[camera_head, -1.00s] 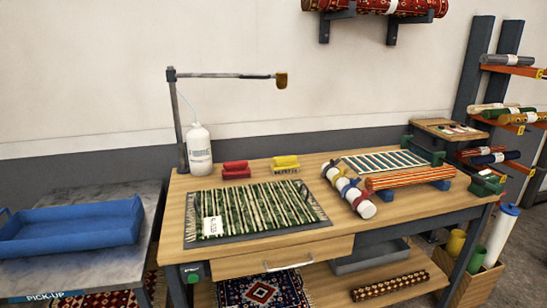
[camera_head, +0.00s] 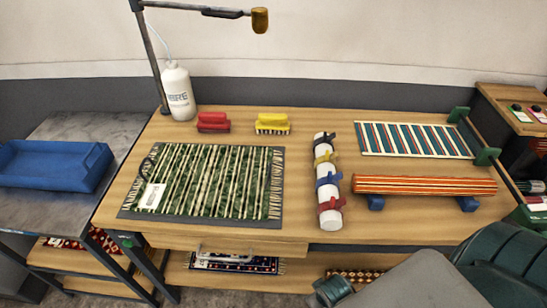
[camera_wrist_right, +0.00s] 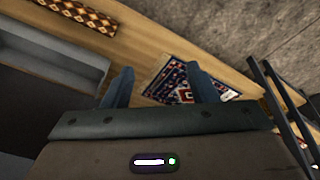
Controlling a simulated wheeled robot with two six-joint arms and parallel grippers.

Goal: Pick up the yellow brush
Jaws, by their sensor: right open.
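The yellow brush (camera_head: 272,123) lies on the wooden workbench, bristles down, behind the green striped rug and right of a red brush (camera_head: 213,122). In the wrist view my right gripper (camera_wrist_right: 160,88) is open and empty, with its two fingers apart. It hangs in front of the bench, over the lower shelf with a small patterned rug (camera_wrist_right: 185,84). The yellow brush is not in the wrist view. My left gripper is not in view.
On the workbench (camera_head: 330,110) lie a green striped rug (camera_head: 210,180), a white roll with coloured clamps (camera_head: 328,185), a striped roll (camera_head: 425,186) and a striped mat (camera_head: 412,139). A white bottle (camera_head: 178,92) stands under a lamp arm (camera_head: 205,10). A blue tray (camera_head: 50,165) is left.

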